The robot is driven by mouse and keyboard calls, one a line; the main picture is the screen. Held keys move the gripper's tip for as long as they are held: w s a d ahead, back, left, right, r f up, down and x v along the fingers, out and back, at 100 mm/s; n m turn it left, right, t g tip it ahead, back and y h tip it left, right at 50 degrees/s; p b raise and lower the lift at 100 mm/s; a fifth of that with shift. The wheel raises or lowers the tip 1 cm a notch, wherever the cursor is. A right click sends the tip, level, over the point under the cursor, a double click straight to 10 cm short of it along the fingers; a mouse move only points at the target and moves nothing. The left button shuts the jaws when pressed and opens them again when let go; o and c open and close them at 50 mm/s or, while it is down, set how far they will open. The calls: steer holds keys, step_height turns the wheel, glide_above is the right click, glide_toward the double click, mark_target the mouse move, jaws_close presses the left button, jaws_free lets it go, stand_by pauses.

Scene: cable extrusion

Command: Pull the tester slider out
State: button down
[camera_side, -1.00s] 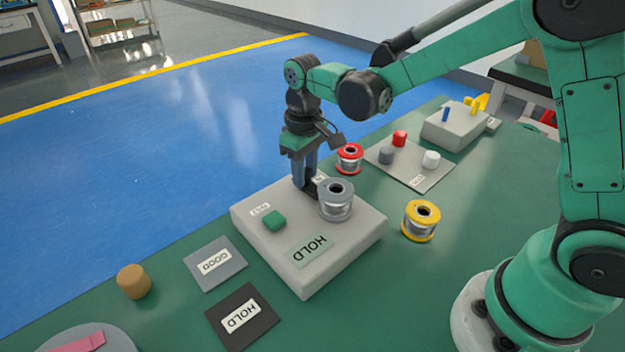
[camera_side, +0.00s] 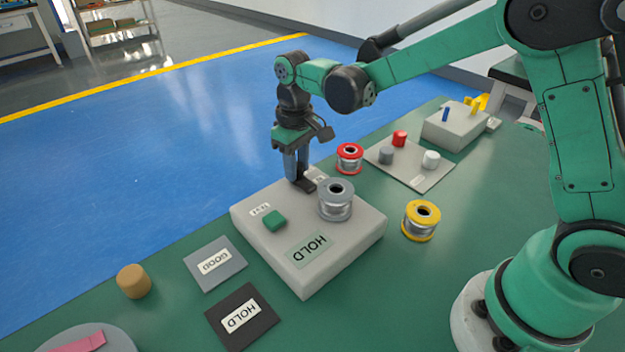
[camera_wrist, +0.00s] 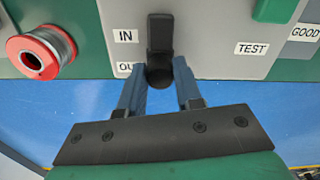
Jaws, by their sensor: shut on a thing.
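The tester (camera_side: 335,262) is a pale grey box on the green bench. Its display plate (camera_side: 309,251) reads HOLD, and a green button (camera_side: 274,220) sits by the TEST label. The black slider (camera_wrist: 160,33) lies along the box top near its far edge, with its round knob (camera_wrist: 160,76) beside the partly hidden OUT label (camera_wrist: 125,69). The IN label (camera_wrist: 126,36) is further from the edge. My gripper (camera_wrist: 163,66) is shut on the slider's knob, with one finger on each side. In the side view my gripper (camera_side: 302,181) is at the tester's far edge.
A grey spool (camera_side: 337,201) stands on the tester close to my gripper. A red spool (camera_side: 349,158) and a yellow spool (camera_side: 421,220) stand beside the box. GOOD (camera_side: 215,264) and HOLD (camera_side: 242,318) mats lie in front. Blue floor is clear beyond the far edge.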

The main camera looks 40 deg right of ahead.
steer(key=shift+w, duration=0.5)
steer(key=c, duration=0.6)
jaws_free()
steer(key=shift+r, duration=2.85)
